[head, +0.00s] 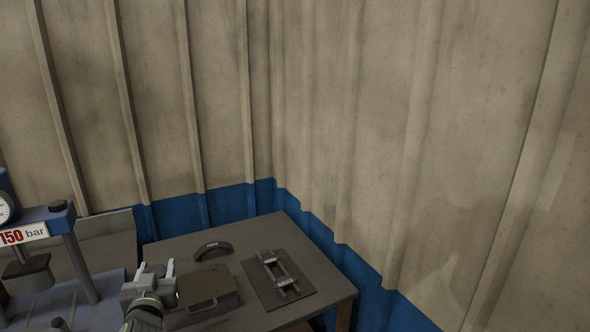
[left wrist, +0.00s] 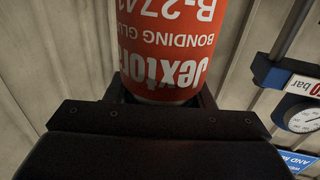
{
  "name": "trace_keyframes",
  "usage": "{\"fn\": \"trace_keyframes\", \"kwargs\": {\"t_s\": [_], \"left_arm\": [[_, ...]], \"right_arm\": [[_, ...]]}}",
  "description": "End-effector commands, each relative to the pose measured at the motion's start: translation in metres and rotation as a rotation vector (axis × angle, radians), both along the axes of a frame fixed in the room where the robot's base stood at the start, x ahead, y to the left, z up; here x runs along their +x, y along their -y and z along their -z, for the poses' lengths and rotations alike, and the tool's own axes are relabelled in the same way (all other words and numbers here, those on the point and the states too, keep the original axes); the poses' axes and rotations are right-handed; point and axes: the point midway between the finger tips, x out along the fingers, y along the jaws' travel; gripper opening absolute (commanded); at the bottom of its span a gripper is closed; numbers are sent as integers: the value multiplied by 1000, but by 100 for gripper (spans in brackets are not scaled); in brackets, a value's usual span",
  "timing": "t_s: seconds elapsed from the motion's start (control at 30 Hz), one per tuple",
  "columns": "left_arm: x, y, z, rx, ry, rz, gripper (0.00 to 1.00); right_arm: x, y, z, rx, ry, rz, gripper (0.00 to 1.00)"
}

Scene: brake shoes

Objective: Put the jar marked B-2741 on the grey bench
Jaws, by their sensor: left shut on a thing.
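The jar (left wrist: 165,50) is red-orange with white lettering: "Jextor", "BONDING GLU" and "B-274", the last part cut off. Its print appears upside down in the left wrist view. My left gripper (head: 155,267) is shut on this jar, with the dark gripper body just below it in that view. I cannot make out the jar there.
A curved dark brake shoe (head: 213,250), a dark flat case (head: 205,290) and a plate with a metal fixture (head: 278,280) occupy the bench. A blue press (head: 85,265) marked "150 bar" stands at the left. Corrugated walls close off the back and right. Bare bench top shows at the back.

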Motion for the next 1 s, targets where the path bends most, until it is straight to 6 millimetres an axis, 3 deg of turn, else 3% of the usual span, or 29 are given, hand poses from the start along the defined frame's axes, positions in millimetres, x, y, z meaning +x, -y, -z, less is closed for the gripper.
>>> {"fn": "trace_keyframes", "kwargs": {"t_s": [0.3, 0.5, 0.73, 1.0], "left_arm": [[-45, 98, -29, -14, 12, 134, 16], [-79, 139, -54, -11, 12, 236, 16], [-102, 159, -70, -3, 6, 299, 16], [-103, 160, -72, 0, 3, 304, 16]], "right_arm": [[0, 0, 29, 0, 0, 0, 40], [0, 1, 41, -1, 0, 0, 40], [0, 0, 47, 0, 0, 0, 40], [0, 0, 46, 0, 0, 0, 40]]}}
